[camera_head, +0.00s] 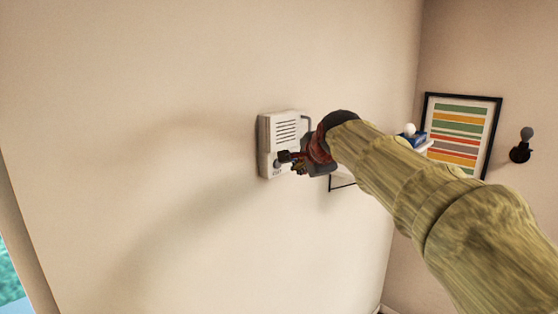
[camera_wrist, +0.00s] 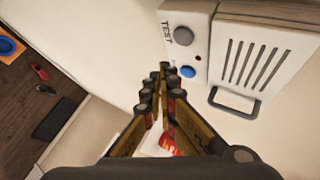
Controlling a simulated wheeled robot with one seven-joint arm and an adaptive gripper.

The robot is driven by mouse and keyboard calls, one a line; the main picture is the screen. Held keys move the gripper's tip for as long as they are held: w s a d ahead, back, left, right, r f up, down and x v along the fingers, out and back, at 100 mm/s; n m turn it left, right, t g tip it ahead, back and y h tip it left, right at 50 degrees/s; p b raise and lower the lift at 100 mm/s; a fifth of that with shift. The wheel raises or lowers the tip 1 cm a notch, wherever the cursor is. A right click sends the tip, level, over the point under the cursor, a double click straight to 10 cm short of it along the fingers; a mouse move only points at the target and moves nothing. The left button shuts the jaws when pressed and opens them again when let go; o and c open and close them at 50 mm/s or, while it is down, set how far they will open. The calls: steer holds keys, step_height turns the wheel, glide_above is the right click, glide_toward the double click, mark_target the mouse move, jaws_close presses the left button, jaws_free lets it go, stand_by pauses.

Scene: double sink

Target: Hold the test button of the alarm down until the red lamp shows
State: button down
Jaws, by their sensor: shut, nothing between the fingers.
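The alarm (camera_head: 287,130) is a white box with a slotted grille on the wall, and it also shows in the wrist view (camera_wrist: 225,50). A round grey button (camera_wrist: 183,36) sits beside the word TEST. A small dark red lamp (camera_wrist: 198,58) and a blue round button (camera_wrist: 188,72) are on the same face; the lamp does not look bright. My gripper (camera_wrist: 166,68) is shut and empty, its fingertips close to the alarm's button end, nearer the blue button than the grey one in the picture. In the head view my gripper (camera_head: 287,157) overlaps the alarm's lower part; contact cannot be told.
A grey bent handle or pipe (camera_wrist: 234,106) is at the alarm's side. A small shelf with items (camera_head: 412,140), a striped framed picture (camera_head: 462,128) and a wall lamp (camera_head: 522,145) are to the right. Bare wall (camera_head: 140,130) lies left of the alarm.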

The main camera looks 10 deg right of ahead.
steer(key=shift+w+a+p, duration=0.45)
steer(key=shift+w+a, duration=0.55)
steer(key=shift+w, duration=0.25)
steer(key=shift+w, duration=0.1)
stand_by(0.6)
steer(key=shift+w+a, duration=0.2)
steer(key=shift+w, duration=0.05)
steer(key=shift+w+a, duration=0.3)
steer(key=shift+w, duration=0.1)
stand_by(0.9)
steer(key=shift+s+d, duration=0.1)
steer(key=shift+s, duration=0.05)
stand_by(1.3)
steer(key=shift+s+d+b, duration=0.3)
steer(key=shift+s+d, duration=0.1)
steer(key=shift+s, duration=0.2)
steer(key=shift+d, duration=0.1)
steer(key=shift+s+d+b, duration=0.6)
steer(key=shift+s+d, duration=0.1)
steer(key=shift+s, duration=0.35)
steer(key=shift+s+d+b, duration=0.6)
steer(key=shift+s+d, duration=0.1)
steer(key=shift+s, duration=0.35)
